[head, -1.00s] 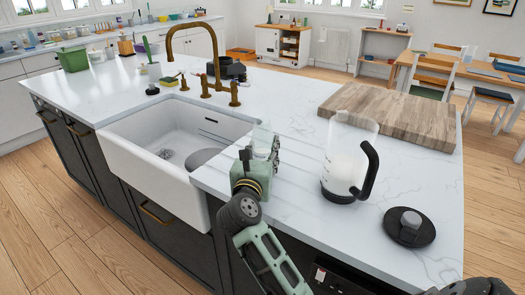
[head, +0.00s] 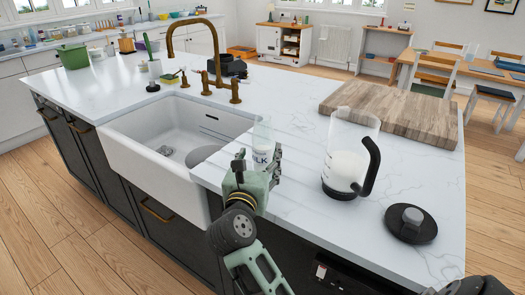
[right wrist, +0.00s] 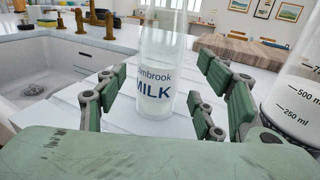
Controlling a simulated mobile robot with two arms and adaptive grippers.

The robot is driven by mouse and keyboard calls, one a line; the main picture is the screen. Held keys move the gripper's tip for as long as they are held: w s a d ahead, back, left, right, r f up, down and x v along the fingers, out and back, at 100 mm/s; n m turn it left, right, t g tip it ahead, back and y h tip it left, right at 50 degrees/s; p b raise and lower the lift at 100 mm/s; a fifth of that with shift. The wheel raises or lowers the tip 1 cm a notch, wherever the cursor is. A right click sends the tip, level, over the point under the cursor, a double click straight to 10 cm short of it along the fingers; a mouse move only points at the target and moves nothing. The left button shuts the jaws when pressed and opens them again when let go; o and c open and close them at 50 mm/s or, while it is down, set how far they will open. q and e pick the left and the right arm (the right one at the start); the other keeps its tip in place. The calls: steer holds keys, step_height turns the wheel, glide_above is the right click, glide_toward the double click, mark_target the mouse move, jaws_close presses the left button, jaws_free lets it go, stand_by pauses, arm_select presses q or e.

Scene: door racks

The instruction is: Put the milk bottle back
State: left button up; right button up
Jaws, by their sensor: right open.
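The milk bottle (head: 262,143) is a clear glass bottle with a whitish lower part and dark "MILK" lettering. It stands upright on the white countertop, right of the sink. In the right wrist view the bottle (right wrist: 158,85) stands between the spread green-padded fingers, with gaps on both sides. My right gripper (head: 259,168) is open, just in front of the bottle, and hides its lower part in the head view. The right wrist view also shows this gripper (right wrist: 163,75).
A glass jug (head: 350,150) with white liquid and a black handle stands to the right. A black lid (head: 410,224) lies near the right edge. A wooden board (head: 392,112) lies behind. The white sink (head: 140,165) with a brass tap (head: 217,60) is at left.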

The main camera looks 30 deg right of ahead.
steer(key=v, duration=0.6)
steer(key=shift+s+a+r+b, duration=0.15)
steer(key=shift+s+b, duration=0.1)
steer(key=shift+b, duration=0.15)
